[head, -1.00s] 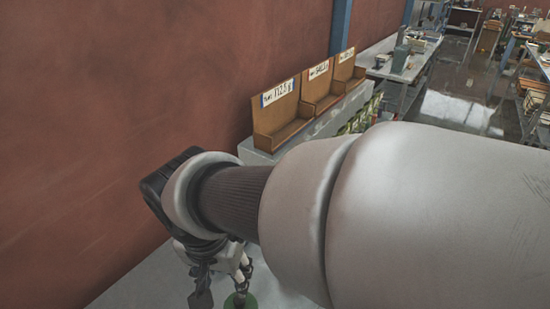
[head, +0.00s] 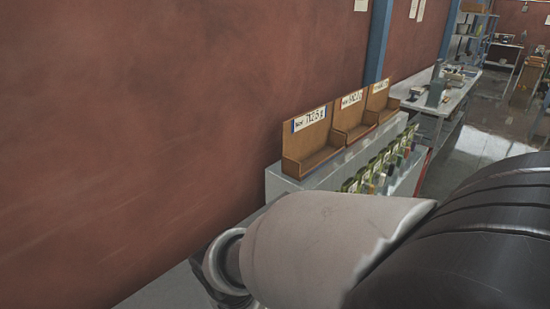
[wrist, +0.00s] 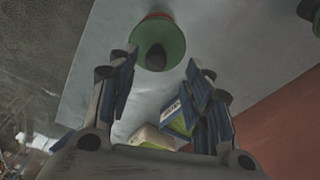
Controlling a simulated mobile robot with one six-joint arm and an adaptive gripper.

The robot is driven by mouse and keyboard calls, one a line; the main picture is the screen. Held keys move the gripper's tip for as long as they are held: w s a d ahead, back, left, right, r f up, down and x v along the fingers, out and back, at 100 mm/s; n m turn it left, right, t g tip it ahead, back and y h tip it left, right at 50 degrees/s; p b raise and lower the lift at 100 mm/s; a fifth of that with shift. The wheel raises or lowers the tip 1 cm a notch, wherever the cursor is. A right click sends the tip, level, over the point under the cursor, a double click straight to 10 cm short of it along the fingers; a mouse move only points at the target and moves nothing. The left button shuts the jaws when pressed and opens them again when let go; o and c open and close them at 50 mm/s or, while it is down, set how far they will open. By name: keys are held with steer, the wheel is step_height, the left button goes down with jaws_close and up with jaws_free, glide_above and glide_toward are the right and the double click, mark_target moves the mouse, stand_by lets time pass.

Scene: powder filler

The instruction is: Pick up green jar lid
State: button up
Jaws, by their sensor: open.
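The green jar lid (wrist: 150,52) shows at the top middle of the wrist view as a round green disc with a dark knob. A red-orange rim shows just behind it, above the grey surface (wrist: 92,62). My gripper (wrist: 160,66) is open, with one finger on each side of the picture. The lid lies in line with the gap, just beyond the fingertips, and nothing is held between them. The exact distance to the lid is unclear. In the head view my arm hides the gripper, and the lid is not seen.
In the wrist view, a blue-white-green box (wrist: 178,117) and a pale box (wrist: 152,137) show low between the fingers. Another dark and green object (wrist: 311,12) is at top right. In the head view, wooden bins (head: 312,143) stand along the red wall (head: 150,130), above several small jars (head: 380,172).

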steer(key=f, duration=0.1)
steer(key=f+b, duration=0.1)
steer(key=f, duration=0.3)
steer(key=shift+w+d, duration=0.25)
steer(key=shift+d, duration=0.1)
steer(key=shift+r, duration=0.1)
steer(key=shift+c, duration=0.5)
steer(key=c, duration=0.9)
steer(key=shift+r, duration=0.15)
